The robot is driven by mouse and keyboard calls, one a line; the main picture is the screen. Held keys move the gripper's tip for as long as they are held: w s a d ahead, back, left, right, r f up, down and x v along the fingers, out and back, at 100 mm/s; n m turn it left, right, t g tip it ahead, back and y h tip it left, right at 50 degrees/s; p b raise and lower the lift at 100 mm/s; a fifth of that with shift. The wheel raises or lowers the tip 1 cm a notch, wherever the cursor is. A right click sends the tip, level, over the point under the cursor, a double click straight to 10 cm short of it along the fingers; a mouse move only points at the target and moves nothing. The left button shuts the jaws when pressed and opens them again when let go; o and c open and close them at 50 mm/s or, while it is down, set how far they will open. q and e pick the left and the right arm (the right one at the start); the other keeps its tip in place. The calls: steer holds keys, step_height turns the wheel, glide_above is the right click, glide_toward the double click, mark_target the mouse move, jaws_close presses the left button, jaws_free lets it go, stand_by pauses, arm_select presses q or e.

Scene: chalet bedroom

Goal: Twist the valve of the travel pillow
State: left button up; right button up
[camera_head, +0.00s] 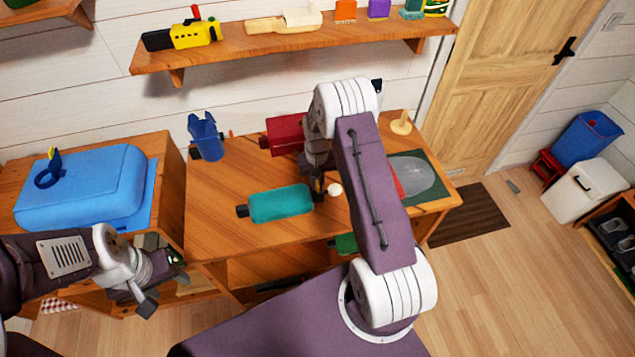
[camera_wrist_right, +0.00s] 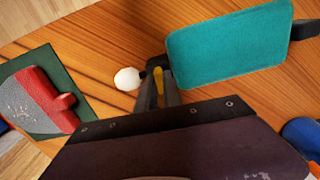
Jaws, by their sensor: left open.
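A teal cushion-like body, which I take to be the travel pillow (camera_head: 281,204), lies on the wooden table, with a black cap at its left end. It also shows in the right wrist view (camera_wrist_right: 225,48). At its other end is a small black fitting with a yellow piece (camera_wrist_right: 158,78), which looks like the valve. My right gripper (camera_head: 318,186) is at that end, pointing down, its fingers around or beside the yellow piece; contact is unclear. It also shows in the right wrist view (camera_wrist_right: 162,92). My left gripper (camera_head: 163,281) is open and empty, left of the table.
A white ball (camera_head: 334,189) lies beside my right gripper. A red object (camera_head: 284,135) and blue holder (camera_head: 207,137) stand behind the pillow. A dark green mat (camera_head: 436,186) lies at right. A blue case (camera_head: 85,185) sits on the left cabinet. A shelf (camera_head: 270,48) hangs above.

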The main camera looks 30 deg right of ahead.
steer(key=o, duration=0.4)
steer(key=shift+f, duration=0.15)
steer(key=shift+o, duration=0.2)
step_height(320, 180, up, 6)
steer(key=p, duration=0.5)
steer(key=shift+r, duration=0.25)
steer(key=shift+f, duration=0.15)
